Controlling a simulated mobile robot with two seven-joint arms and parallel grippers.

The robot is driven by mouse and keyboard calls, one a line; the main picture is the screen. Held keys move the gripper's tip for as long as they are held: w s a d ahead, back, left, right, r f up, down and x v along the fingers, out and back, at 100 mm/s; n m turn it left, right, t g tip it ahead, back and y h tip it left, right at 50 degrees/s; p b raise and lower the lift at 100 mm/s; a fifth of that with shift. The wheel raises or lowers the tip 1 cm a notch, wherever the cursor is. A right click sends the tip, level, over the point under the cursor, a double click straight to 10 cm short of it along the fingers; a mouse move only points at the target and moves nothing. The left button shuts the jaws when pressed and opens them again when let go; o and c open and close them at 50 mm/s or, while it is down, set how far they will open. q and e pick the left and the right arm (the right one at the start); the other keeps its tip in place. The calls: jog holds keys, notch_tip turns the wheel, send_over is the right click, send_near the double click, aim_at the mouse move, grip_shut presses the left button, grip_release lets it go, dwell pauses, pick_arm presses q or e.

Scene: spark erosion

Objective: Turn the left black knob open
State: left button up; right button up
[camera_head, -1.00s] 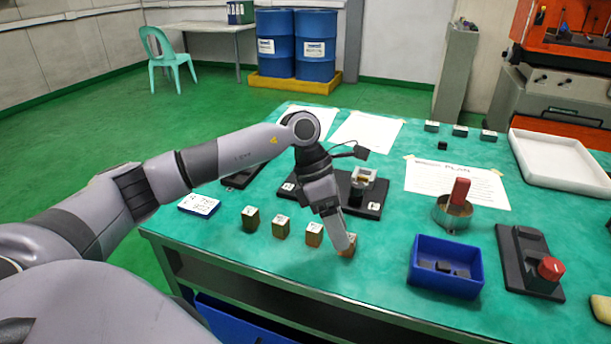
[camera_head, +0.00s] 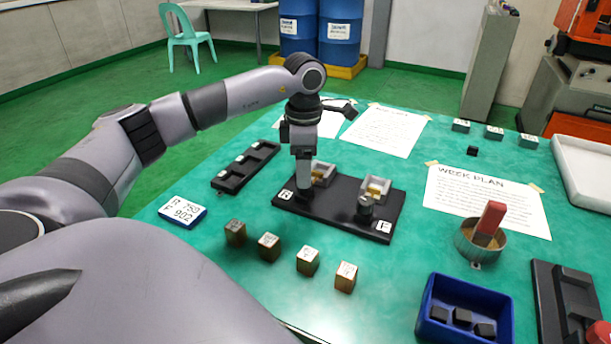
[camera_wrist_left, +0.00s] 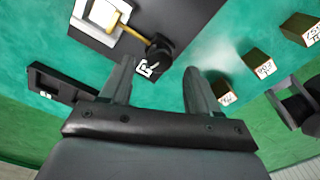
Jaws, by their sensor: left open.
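A black fixture plate (camera_head: 335,220) lies on the green table, with one light clamp block (camera_head: 375,187) at its right and another (camera_head: 322,172) at its left. The left black knob (camera_wrist_left: 158,50) is at the end of a brass rod beside a white label in the left wrist view. In the head view my left gripper hides most of it. The right black knob (camera_head: 366,206) stands near the label F. My left gripper (camera_head: 303,187) points down at the plate's left end. In the wrist view its fingers (camera_wrist_left: 158,67) are apart, with the knob between and beyond their tips.
Several small brass blocks (camera_head: 269,247) stand in front of the plate. A dark slotted holder (camera_head: 246,167) and a blue-edged sign (camera_head: 182,212) lie to the left. A blue bin (camera_head: 430,308) and a round tin (camera_head: 480,246) stand to the right.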

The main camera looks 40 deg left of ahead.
pick_arm(q)
jog(key=shift+f, duration=1.65)
jog(key=c, duration=1)
jog(key=shift+c, duration=0.2)
